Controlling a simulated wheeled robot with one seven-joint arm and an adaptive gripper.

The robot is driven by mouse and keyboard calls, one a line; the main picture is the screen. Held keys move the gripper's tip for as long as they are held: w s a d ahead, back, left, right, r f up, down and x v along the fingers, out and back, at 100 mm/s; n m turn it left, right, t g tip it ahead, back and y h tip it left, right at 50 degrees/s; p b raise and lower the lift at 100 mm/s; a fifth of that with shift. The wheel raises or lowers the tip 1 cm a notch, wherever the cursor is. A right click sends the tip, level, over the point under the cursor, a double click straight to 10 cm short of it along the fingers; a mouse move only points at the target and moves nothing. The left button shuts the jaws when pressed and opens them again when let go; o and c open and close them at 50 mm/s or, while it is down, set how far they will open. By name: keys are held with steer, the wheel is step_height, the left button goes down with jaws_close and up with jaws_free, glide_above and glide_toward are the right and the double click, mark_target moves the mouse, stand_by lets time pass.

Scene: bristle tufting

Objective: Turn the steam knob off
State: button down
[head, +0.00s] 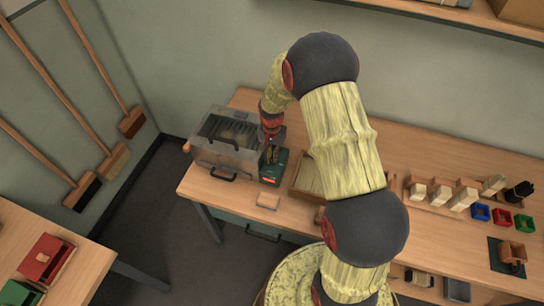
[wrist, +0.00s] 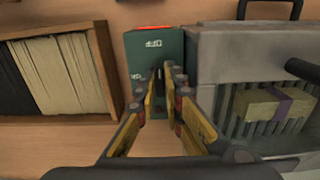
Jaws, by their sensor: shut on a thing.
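The steam knob is a small dark knob (wrist: 160,76) on the face of a green box (wrist: 140,50), which also shows in the head view (head: 270,175). In the wrist view my gripper (wrist: 161,84) has its yellow-lined fingers closed around the knob, one on each side. White lettering that seems to read OFF, upside down, is on the box beyond the fingertips. More lettering left of the fingers is partly covered. The fingers hide most of the knob, so I cannot tell exactly where it points. In the head view my gripper (head: 270,139) reaches down over the box.
A grey metal steamer (wrist: 240,52) with a slatted window stands close beside the green box. It shows in the head view (head: 238,167) too. A wooden tray (wrist: 107,62) of pale bristle sheets is on the other side. Bare bench (head: 235,192) lies in front.

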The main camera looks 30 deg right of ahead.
steer(key=c, duration=1.9)
jaws_free()
step_height(320, 180, up, 12)
